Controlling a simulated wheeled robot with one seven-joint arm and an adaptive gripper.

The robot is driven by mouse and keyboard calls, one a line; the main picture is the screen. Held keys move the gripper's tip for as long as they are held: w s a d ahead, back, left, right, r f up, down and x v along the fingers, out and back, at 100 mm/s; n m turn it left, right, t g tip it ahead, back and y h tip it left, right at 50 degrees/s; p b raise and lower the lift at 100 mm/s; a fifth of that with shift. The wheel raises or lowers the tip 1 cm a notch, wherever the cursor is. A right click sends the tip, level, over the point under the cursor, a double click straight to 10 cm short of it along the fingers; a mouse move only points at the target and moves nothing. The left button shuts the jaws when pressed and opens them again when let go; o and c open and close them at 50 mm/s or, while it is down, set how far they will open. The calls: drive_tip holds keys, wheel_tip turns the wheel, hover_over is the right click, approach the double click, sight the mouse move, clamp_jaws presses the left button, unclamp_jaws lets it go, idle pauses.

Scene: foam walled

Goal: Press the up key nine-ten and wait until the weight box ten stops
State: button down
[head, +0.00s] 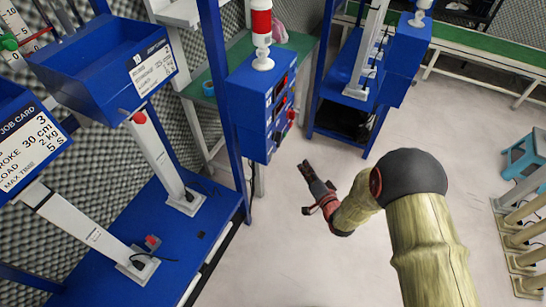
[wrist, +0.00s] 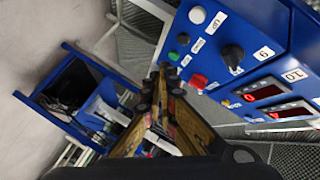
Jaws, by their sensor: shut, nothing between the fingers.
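In the wrist view the panel face (wrist: 255,25) fills the upper right, with a white round button (wrist: 197,15) beside an UP label (wrist: 216,22). The closed fingertips (wrist: 160,72) are left of the panel's red button (wrist: 198,81), touching nothing I can make out. Two blue boxes with cards are at left in the head view; the upper one (head: 90,85) may be box ten, its number too small to be sure.
The panel also has a green button (wrist: 183,39), a black knob (wrist: 232,54) and red displays (wrist: 264,93). A red-and-white signal lamp (head: 262,25) tops the control box. A blue frame base (head: 165,235) lies at left. Open floor (head: 290,250) surrounds my arm.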

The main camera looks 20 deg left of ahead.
sight(272, 156)
drive_tip(key=shift+a, duration=0.1)
drive_tip(key=a+b, duration=0.1)
drive_tip(key=a, duration=0.7)
drive_tip(key=shift+w+a, duration=0.25)
drive_tip(key=shift+w, duration=0.15)
drive_tip(key=shift+a, duration=0.15)
idle(1.1)
drive_tip(key=shift+a+b, duration=0.3)
drive_tip(key=shift+b, duration=0.1)
